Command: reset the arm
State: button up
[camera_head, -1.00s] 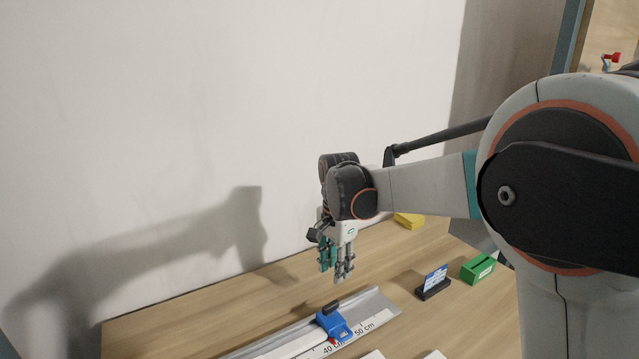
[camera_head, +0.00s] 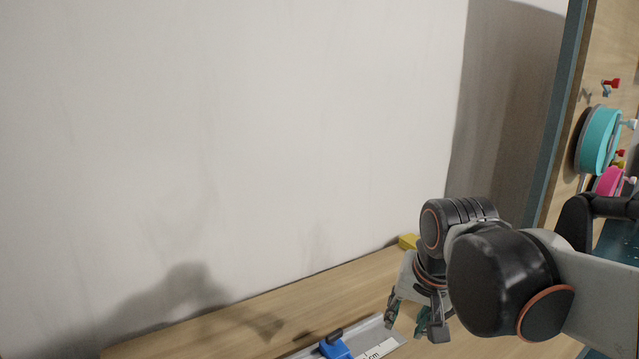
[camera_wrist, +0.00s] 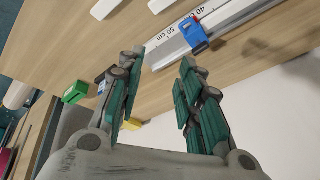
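My gripper (camera_head: 418,312) hangs above the right part of the wooden table in the head view, fingers pointing down. In the wrist view my gripper (camera_wrist: 158,85) has its two teal-padded fingers spread apart, with only table between them. It is open and empty. My arm reaches in from the right side of the head view and is folded lower there.
A grey ruler rail (camera_head: 378,340) with a blue slider (camera_head: 334,348) lies on the table (camera_head: 240,318). A yellow block (camera_head: 408,241) is by the wall. The wrist view shows a green box (camera_wrist: 75,92). A pegboard with a teal spool (camera_head: 597,140) stands right.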

jog(key=s+d+f+n+t, duration=0.2)
jog(key=s+d+f+n, duration=0.1)
jog(key=s, duration=0.7)
jog(key=shift+s+d+f+n+t, duration=0.2)
jog(key=shift+s+d+n+t, duration=0.25)
jog(key=shift+d, duration=0.3)
